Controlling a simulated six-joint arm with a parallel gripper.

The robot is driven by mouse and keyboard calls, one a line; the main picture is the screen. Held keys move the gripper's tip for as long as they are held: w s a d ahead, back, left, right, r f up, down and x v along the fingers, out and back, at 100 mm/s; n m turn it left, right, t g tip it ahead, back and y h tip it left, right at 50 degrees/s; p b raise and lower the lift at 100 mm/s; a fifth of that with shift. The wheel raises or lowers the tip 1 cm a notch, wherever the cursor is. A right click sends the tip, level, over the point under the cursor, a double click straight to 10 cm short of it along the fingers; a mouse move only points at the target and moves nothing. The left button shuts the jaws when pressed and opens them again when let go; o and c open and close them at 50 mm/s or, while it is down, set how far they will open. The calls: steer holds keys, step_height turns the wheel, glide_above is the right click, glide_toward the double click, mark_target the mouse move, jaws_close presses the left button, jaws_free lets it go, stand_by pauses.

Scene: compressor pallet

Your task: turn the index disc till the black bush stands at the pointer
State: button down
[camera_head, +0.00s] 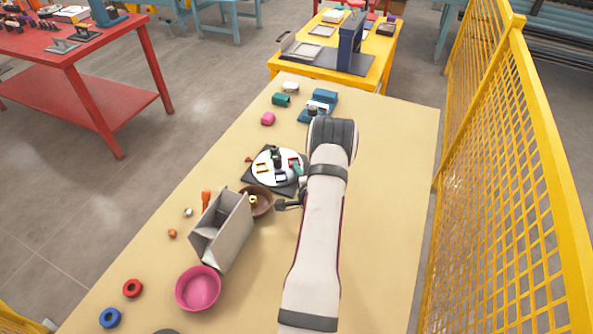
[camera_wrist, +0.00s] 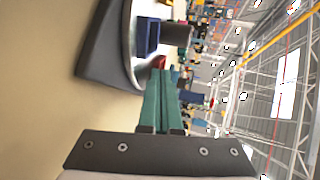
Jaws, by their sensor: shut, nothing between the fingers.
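The index disc (camera_head: 266,179) is a white round plate on a dark square base, left of my wrist in the head view. Small coloured pieces stand on it, among them yellow, blue and red ones. A dark upright cylinder (camera_head: 277,156) stands near its middle; I cannot tell whether this is the black bush or a hub. A small red piece (camera_head: 249,159) at the base's left edge may be the pointer. My gripper (camera_wrist: 161,74) has green fingers, shut and empty, at the disc's right edge. In the wrist view a blue block (camera_wrist: 147,37) and a red piece (camera_wrist: 159,62) are close to the fingertips; contact is unclear.
A brown bowl (camera_head: 262,210) and a grey bin (camera_head: 222,235) stand in front of the disc. A pink bowl (camera_head: 198,288) is nearer. Blue items (camera_head: 322,99) and a green piece (camera_head: 281,99) lie behind. A yellow mesh fence (camera_head: 510,150) runs along the right; the table's right side looks clear.

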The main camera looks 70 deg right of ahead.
mark_target(299, 160)
steer(key=shift+s+d+n+t+y, duration=0.1)
steer(key=shift+d+n+t+y, duration=0.3)
steer(key=shift+n+t+y, duration=0.15)
steer(key=shift+d+n+t+y, duration=0.45)
steer(key=shift+n+t+y, duration=0.2)
steer(key=shift+n, duration=0.1)
steer(key=shift+w+d, duration=0.2)
steer(key=shift+d, duration=0.45)
steer(key=shift+w+d, duration=0.2)
steer(key=shift+d, duration=0.4)
steer(key=shift+w+d, duration=0.4)
steer(key=shift+d, duration=0.2)
steer(key=shift+w+d, duration=0.2)
steer(key=shift+d, duration=0.05)
